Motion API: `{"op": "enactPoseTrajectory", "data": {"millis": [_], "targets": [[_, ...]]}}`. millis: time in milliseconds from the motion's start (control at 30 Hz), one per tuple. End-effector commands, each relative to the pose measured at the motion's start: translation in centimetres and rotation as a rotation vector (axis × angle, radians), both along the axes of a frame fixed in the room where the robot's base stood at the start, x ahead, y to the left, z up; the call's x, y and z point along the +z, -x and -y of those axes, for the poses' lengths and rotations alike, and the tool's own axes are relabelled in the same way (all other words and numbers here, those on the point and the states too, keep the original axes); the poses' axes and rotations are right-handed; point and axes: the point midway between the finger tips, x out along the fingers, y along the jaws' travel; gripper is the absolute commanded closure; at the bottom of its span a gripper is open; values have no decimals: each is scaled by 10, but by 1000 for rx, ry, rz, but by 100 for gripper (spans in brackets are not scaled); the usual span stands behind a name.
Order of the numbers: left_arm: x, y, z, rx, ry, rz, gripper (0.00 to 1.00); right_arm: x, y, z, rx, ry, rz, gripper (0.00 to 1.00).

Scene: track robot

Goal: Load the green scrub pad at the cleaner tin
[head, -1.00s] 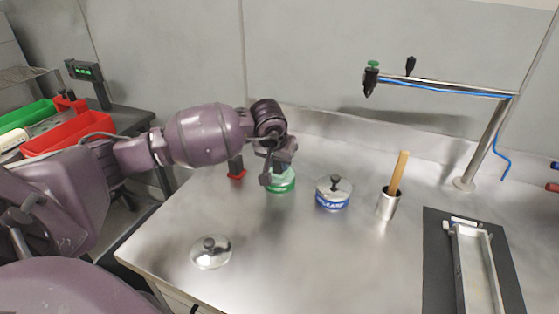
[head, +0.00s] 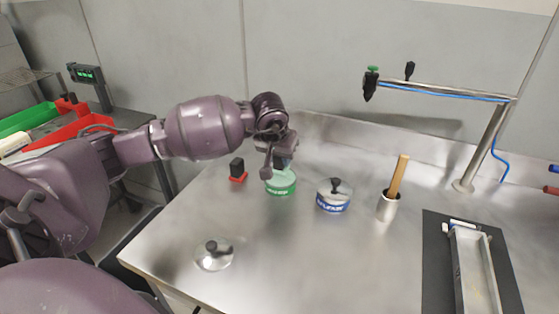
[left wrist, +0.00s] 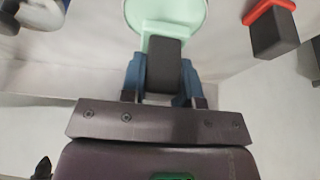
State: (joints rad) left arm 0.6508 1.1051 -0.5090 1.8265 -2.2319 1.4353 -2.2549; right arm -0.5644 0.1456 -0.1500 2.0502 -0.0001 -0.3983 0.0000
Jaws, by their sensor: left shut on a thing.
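My left gripper (head: 277,168) is over a low round tin (head: 281,188) with a green label. The tin is open, with a pale green surface inside; it fills the top of the left wrist view (left wrist: 190,12). In that view the gripper (left wrist: 162,92) is shut on the black handle of the green scrub pad (left wrist: 165,68). A pale green part shows beyond the handle, against the tin's surface; I cannot tell whether they touch. My right gripper is not in view.
A red pad with a black handle (head: 238,171) stands left of the tin. A loose lid (head: 213,254) lies in front. A lidded blue-labelled tin (head: 333,196), a metal cup with a wooden handle (head: 388,205) and a tray on a dark mat (head: 435,280) are to the right.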

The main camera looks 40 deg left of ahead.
Motion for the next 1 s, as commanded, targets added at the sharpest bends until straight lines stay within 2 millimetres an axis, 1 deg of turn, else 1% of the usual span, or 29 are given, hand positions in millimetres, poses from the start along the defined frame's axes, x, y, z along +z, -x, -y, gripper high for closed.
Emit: {"op": "enactPoseTrajectory", "data": {"millis": [33,300,600,1000], "targets": [[6,0,0,0,-1,3,90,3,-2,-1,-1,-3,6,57],[23,0,0,-1,0,3,90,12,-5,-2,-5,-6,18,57],[41,0,0,-1,0,3,90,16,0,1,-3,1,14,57],[44,0,0,-1,0,0,90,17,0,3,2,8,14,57]]}}
